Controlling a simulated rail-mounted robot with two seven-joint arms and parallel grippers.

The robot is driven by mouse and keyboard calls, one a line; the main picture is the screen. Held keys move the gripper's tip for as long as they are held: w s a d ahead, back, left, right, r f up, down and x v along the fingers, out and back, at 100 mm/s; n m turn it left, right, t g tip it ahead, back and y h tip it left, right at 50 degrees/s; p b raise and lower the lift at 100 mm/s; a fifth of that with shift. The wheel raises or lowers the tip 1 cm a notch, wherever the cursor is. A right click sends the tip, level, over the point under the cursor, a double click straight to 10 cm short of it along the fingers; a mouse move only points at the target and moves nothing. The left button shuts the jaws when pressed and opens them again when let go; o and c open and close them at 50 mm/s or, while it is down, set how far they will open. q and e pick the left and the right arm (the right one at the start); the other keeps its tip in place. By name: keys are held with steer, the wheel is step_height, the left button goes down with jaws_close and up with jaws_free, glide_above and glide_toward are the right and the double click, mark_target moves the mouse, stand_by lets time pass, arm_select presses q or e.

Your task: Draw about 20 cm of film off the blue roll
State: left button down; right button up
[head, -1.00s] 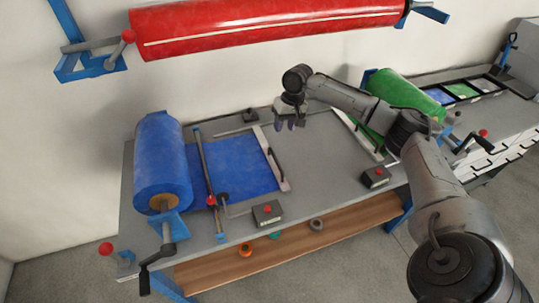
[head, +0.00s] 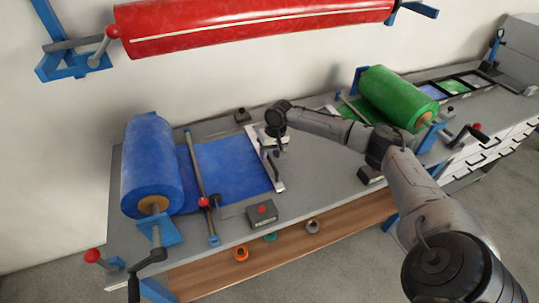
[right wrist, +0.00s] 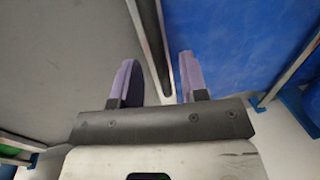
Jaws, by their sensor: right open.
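The blue roll (head: 152,170) sits on its stand at the left end of the bench. Its blue film (head: 232,166) lies flat to the right, passing under a crosswise bar (head: 197,165). The film's free end meets a pale draw bar (head: 278,184) with a dark handle (head: 275,168). My right gripper (head: 273,150) is open above this bar. In the right wrist view, the dark handle (right wrist: 160,50) shows between its two spread fingers (right wrist: 160,82), with blue film (right wrist: 235,40) to the right. Contact cannot be told. My left gripper is not in view.
A control box with a red button (head: 262,214) stands at the bench's front edge. A green roll (head: 398,98) sits farther right, and a red roll (head: 255,22) hangs on the wall. Grey bench top (head: 325,175) is clear right of the draw bar.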

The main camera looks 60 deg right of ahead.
steer(key=shift+f, duration=0.2)
steer(key=shift+c, duration=0.2)
jaws_close()
stand_by(0.4)
